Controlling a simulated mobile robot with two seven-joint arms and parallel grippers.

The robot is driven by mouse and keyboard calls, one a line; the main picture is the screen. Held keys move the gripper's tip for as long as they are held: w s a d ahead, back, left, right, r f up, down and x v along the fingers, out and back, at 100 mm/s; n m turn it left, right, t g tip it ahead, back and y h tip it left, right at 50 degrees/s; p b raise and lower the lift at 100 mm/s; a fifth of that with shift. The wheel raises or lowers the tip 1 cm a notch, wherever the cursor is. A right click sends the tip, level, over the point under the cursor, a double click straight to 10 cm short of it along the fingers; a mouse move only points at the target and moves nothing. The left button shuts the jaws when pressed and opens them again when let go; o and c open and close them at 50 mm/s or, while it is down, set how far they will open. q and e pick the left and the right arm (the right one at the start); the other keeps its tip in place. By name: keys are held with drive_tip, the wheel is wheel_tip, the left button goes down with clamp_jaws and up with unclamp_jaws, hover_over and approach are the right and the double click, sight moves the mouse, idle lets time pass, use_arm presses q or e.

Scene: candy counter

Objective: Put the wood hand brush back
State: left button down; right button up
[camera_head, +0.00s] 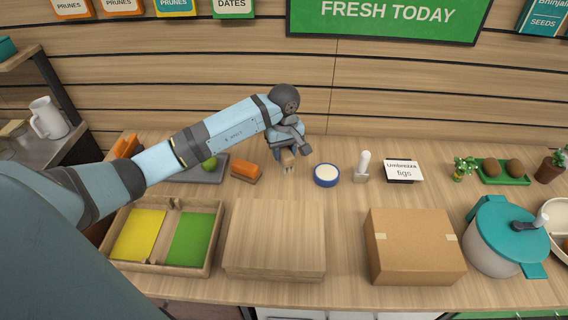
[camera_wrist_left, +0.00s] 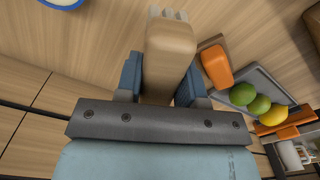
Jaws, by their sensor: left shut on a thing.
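My left gripper (camera_head: 290,154) is over the back middle of the counter, shut on the wood hand brush (camera_head: 289,164). In the left wrist view the brush (camera_wrist_left: 170,58) is a pale wooden block standing out between the two blue fingers of the gripper (camera_wrist_left: 160,85), with whitish bits at its far end. Its lower end is close to the counter; I cannot tell whether it touches. A two-part wooden tray (camera_head: 217,248) with a yellow and a green bottom lies at the front left. My right gripper is not in view.
An orange block (camera_head: 245,172) and a grey tray (camera_head: 186,176) with fruit are left of the gripper. A blue-rimmed bowl (camera_head: 327,183), a white scoop-like thing (camera_head: 363,167) and a sign (camera_head: 404,170) are right. A wooden box (camera_head: 275,240), cardboard box (camera_head: 413,235) and teal-lidded pot (camera_head: 490,262) stand in front.

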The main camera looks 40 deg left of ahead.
use_arm(q)
wheel_tip(320, 180, down, 2)
drive_tip(key=shift+f, duration=0.1)
wheel_tip(320, 180, down, 3)
drive_tip(key=shift+f, duration=0.2)
drive_tip(key=shift+f, duration=0.2)
drive_tip(key=c, duration=0.7)
unclamp_jaws()
drive_tip(key=shift+c, duration=0.2)
